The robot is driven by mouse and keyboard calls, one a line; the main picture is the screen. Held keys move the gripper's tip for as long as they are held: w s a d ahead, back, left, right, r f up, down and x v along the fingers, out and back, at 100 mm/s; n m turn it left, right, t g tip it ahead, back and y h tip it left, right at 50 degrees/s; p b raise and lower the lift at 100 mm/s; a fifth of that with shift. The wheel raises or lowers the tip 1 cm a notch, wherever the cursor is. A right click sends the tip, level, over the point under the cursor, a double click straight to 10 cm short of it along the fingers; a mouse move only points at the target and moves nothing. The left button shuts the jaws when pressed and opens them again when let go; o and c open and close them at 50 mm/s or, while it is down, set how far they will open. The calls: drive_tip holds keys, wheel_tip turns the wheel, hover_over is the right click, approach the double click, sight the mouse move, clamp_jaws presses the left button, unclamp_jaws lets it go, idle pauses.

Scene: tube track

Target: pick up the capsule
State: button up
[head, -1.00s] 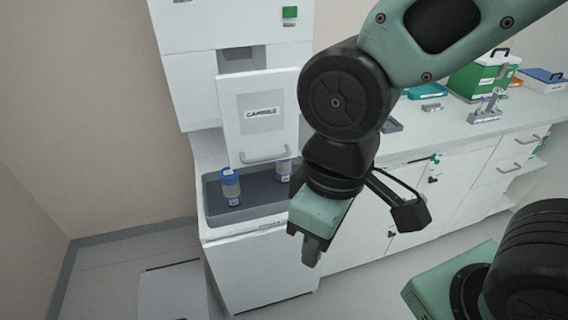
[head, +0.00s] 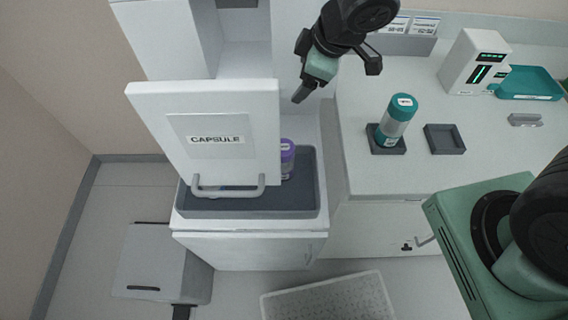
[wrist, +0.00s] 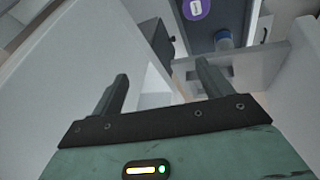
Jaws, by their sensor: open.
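A capsule with a purple cap (head: 287,150) stands in the grey tray (head: 250,205) of the white station, partly hidden by the panel marked CAPSULE (head: 215,140). My gripper (head: 299,97) is above and behind the tray's right side, apart from the capsules. In the wrist view its two fingers (wrist: 162,73) are spread with nothing between them.
A white device (head: 473,65) and a teal tray (head: 530,84) are farther right. The panel's handle (head: 228,189) sticks out over the tray.

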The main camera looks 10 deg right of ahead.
wheel_tip(320, 180, down, 3)
drive_tip(key=n+g+y, duration=0.1)
drive_tip(key=n+g, duration=0.1)
drive_tip(key=n+g+p, duration=0.1)
drive_tip(key=n+g, duration=0.2)
approach(286, 146)
drive_tip(key=shift+y, duration=0.3)
drive_tip(key=b+x, duration=0.1)
drive_tip(key=x, duration=0.3)
drive_tip(key=b+x, duration=0.1)
drive_tip(key=x, duration=0.1)
drive_tip(key=shift+s+d+f+b, duration=0.2)
drive_tip(key=shift+s+d+b, duration=0.1)
drive_tip(key=shift+s+d, duration=0.1)
drive_tip(key=shift+w+x, duration=0.2)
drive_tip(key=shift+x, duration=1.25)
drive_tip(key=shift+w+x, duration=0.2)
drive_tip(key=shift+x, duration=1.3)
drive_tip(key=shift+a+r, duration=0.1)
drive_tip(key=shift+a, duration=0.1)
drive_tip(key=c, duration=1.1)
